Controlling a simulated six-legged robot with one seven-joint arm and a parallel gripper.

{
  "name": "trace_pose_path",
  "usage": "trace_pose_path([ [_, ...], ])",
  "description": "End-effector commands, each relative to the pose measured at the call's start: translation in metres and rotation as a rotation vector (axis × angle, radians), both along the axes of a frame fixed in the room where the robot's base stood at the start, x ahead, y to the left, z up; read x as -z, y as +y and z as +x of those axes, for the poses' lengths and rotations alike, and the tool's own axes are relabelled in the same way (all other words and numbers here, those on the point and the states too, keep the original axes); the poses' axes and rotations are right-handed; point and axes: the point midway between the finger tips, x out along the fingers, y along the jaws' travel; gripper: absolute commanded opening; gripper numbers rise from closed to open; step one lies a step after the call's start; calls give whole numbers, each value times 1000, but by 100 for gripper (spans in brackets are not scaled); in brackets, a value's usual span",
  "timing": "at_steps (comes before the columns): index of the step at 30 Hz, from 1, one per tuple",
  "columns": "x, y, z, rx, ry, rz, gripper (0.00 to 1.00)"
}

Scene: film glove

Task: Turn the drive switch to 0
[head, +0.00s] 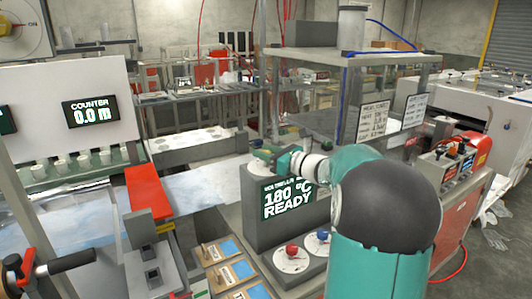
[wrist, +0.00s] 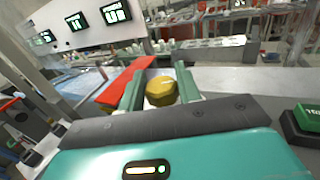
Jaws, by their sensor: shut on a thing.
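My gripper (head: 268,156) reaches over the top of a grey box whose screen (head: 288,198) reads 180 °C READY. In the wrist view its two green fingers (wrist: 160,74) are shut on a rounded yellow-brown piece (wrist: 161,91). In the head view that piece is mostly hidden by the gripper. A round dial (head: 14,26) with a red pointer and letters like ON is cut off at the top left, well away from my gripper. No label saying drive is readable, so I cannot tell which control is the drive switch.
A red knob (head: 291,250) and a blue knob (head: 322,237) sit on white discs below the screen. A counter display (head: 91,112) reads 0.0 m. A red slanted plate (head: 148,192) and wooden trays lie to the left. A green block (wrist: 305,122) is at right in the wrist view.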

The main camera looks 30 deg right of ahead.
Motion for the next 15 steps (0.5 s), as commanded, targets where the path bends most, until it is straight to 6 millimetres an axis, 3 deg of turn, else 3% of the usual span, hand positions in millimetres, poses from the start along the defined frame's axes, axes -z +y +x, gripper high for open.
trace_pose_path([
  [15, 0, -1, 1, -484, -3, -1, 11],
])
